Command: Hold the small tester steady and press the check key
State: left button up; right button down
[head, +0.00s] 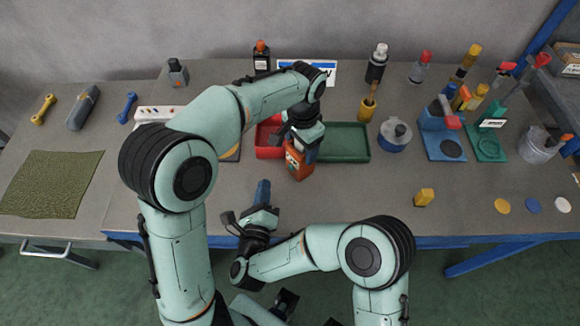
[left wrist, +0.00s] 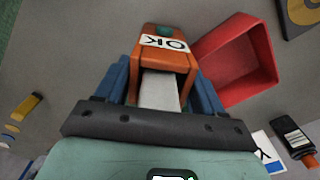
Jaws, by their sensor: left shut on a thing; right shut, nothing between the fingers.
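The small tester (head: 298,164) is orange and stands at the front middle of the grey table. It also shows in the left wrist view (left wrist: 184,62), with a white "OK" label and a small teal patch (left wrist: 164,31) on it that may be the check key. My left gripper (head: 301,150) comes down from above and is shut on the tester; its blue fingers (left wrist: 160,88) lie on both sides of it. My right gripper (head: 262,190) is shut and empty, near the table's front edge, to the left of and apart from the tester.
A red tray (head: 262,150) and a green tray (head: 347,144) lie just behind the tester. A blue-rimmed pot (head: 394,137) and a yellow block (head: 424,197) are to the right. A green mat (head: 50,182) lies far left.

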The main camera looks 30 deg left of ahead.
dwell(0.3)
pick_arm(q)
jog(key=o, duration=1.3)
jog(key=shift+c, duration=0.2)
jog(key=shift+r, duration=0.1)
